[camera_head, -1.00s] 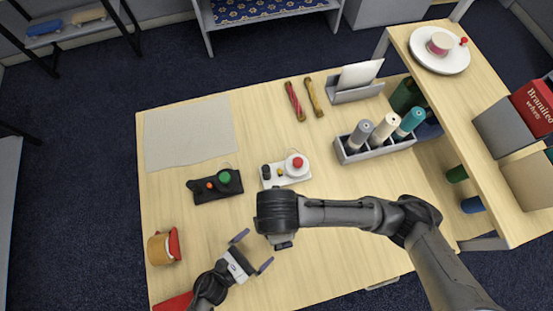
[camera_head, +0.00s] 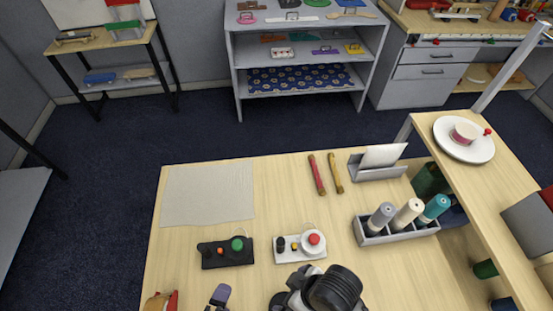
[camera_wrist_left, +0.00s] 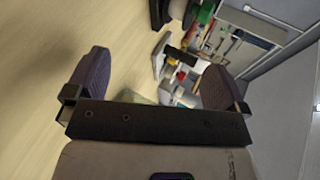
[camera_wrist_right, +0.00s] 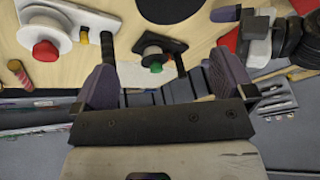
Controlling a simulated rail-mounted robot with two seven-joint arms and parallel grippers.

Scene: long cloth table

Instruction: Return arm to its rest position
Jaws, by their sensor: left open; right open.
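My left gripper (camera_head: 220,296) shows only as a purple fingertip at the bottom edge of the head view. In the left wrist view (camera_wrist_left: 155,88) its two purple fingers are wide apart with nothing between them. My right arm shows as a dark joint at the bottom of the head view, its gripper out of frame there. In the right wrist view my right gripper (camera_wrist_right: 163,80) is open and empty, with its fingers apart. Part of my left gripper also shows at the top right of that view.
A black box with a green knob (camera_head: 227,251) and a white box with a red button (camera_head: 301,247) stand on the table (camera_head: 180,285). A grey bottle rack (camera_head: 375,239), a card holder (camera_head: 378,172) and a shelf with a white plate (camera_head: 478,151) are at right. A cloth (camera_head: 208,192) lies at left.

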